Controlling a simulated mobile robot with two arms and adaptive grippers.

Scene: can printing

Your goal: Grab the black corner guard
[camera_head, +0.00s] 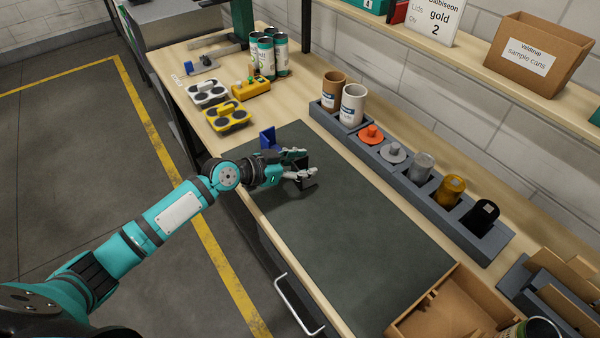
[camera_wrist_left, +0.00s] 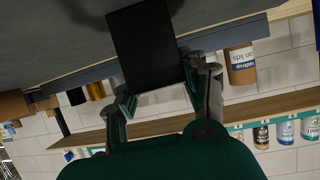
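My left gripper (camera_head: 302,168) is over the upper left part of the dark mat. The black corner guard (camera_head: 307,163) sits between its fingers, partly covered by them in the head view. In the left wrist view the guard (camera_wrist_left: 146,45) is a black square plate, with a finger of the gripper (camera_wrist_left: 158,88) against each side. The fingers appear closed on its edges. Whether the guard touches the mat is hard to tell. My right gripper is not in view.
A blue bracket (camera_head: 267,138) stands just behind the gripper. A grey rack (camera_head: 398,172) with cans and lids runs along the mat's back edge. A brown tray (camera_head: 440,310) is at the front right. White and yellow holders (camera_head: 228,117) lie at left. The mat's middle (camera_head: 350,230) is clear.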

